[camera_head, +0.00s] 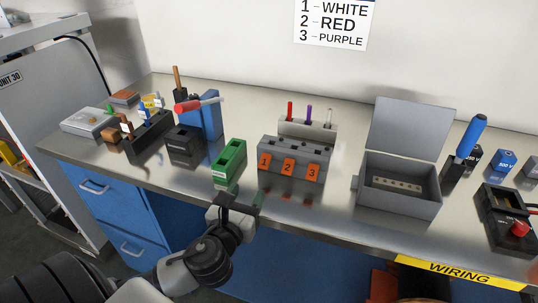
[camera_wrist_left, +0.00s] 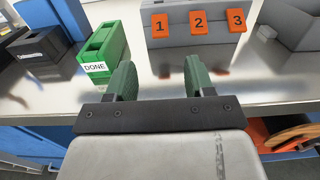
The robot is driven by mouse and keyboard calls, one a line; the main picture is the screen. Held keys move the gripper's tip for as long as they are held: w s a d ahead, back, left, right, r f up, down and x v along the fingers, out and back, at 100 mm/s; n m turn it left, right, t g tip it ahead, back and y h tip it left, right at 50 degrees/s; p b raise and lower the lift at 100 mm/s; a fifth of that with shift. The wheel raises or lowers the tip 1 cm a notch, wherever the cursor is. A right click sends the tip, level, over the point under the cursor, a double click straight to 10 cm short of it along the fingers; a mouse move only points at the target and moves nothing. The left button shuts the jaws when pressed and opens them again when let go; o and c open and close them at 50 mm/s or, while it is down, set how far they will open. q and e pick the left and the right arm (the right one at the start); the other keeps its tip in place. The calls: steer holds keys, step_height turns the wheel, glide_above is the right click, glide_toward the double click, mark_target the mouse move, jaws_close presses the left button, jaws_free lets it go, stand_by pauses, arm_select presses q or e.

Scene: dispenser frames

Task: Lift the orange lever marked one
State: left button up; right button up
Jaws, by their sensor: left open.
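The orange lever marked one (camera_head: 264,160) is the leftmost of the three orange levers on the front of a grey dispenser. In the left wrist view the lever (camera_wrist_left: 160,25) shows at the top, ahead of the fingers. Levers two (camera_head: 289,167) and three (camera_head: 313,170) hang beside it. All three look to hang down alike. My left gripper (camera_head: 235,200) is open and empty at the table's front edge, in front of and left of the dispenser; its green-padded fingers (camera_wrist_left: 158,82) stand apart. My right gripper is in neither view.
A green box (camera_head: 230,163) labelled DONE (camera_wrist_left: 96,67) stands just left of the dispenser. An open grey box (camera_head: 400,205) stands to its right. A sign (camera_head: 334,22) on the wall lists 1 white, 2 red, 3 purple. Bare metal table lies before the levers.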

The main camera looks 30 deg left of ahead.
mark_target(264, 163)
arm_select(q)
steer(key=shift+w+r, duration=0.1)
steer(key=shift+w, duration=0.2)
steer(key=x, duration=0.3)
steer(key=shift+w+a+r, duration=0.1)
steer(key=shift+w+r, duration=0.1)
steer(key=x, duration=0.5)
steer(key=shift+w+f+p, duration=0.15)
steer(key=shift+p, duration=0.15)
steer(key=shift+w+a, duration=0.1)
steer(key=shift+w, duration=0.35)
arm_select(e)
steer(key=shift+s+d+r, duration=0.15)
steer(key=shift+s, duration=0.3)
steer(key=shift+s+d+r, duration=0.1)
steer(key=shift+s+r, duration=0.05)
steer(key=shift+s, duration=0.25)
